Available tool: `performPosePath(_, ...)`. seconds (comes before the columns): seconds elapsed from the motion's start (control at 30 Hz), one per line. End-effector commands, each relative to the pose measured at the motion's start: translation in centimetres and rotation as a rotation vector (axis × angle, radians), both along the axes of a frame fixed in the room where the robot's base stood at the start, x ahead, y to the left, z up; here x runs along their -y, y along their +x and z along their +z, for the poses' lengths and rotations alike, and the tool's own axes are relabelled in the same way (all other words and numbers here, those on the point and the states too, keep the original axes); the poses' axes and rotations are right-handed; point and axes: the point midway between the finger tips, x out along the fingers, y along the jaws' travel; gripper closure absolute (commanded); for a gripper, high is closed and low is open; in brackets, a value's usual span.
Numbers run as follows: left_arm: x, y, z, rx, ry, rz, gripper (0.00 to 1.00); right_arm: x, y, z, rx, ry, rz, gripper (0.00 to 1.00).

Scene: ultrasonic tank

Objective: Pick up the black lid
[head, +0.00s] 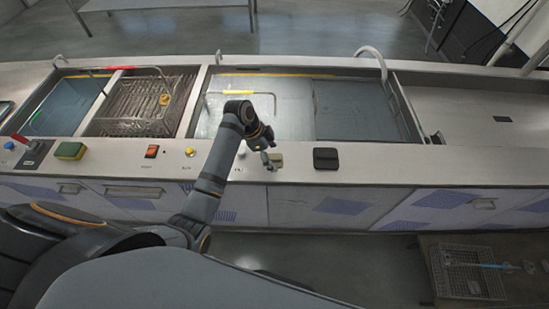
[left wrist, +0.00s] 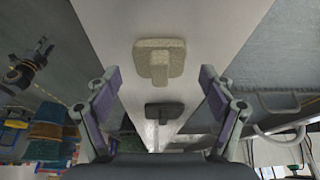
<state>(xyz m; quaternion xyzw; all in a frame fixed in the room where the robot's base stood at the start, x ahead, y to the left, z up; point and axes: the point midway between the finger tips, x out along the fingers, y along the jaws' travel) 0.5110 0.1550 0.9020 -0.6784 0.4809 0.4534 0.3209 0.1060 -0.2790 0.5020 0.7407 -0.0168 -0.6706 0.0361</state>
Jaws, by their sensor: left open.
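The black lid (head: 326,158) lies flat on the counter's front ledge, to the right of my left gripper in the head view. It also shows in the left wrist view (left wrist: 165,112), small and farther off, with a raised grip.
Tanks with raised rims (head: 300,80) lie behind the ledge, with a bent pipe (head: 372,56) at the back. A green-yellow block (head: 70,151) and several buttons are at the left. The ledge right of the black lid is clear. A wire basket (head: 466,272) stands low at the right.

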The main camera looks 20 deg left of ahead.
Motion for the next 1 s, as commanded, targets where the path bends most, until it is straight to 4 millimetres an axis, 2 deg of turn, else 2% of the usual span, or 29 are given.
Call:
performPosePath(0.27, 0.21, 0.05, -0.64, 0.001, 0.001, -0.001, 0.18, 0.02, -0.02, 0.06, 0.0, 0.0, 0.0, 0.6)
performPosePath(0.8, 0.21, 0.04, -0.61, 0.0, 0.001, 0.0, 0.9, 0.03, -0.01, 0.06, 0.0, 0.0, 0.0, 0.6)
performPosePath(0.83, 0.22, 0.08, -0.52, 0.002, 0.001, 0.0, 0.93, 0.02, -0.01, 0.07, 0.0, 0.0, 0.0, 0.6)
performPosePath(1.0, 0.22, 0.09, -0.52, 0.002, 0.001, 0.0, 0.93, 0.04, 0.0, 0.06, 0.0, 0.0, 0.0, 0.6)
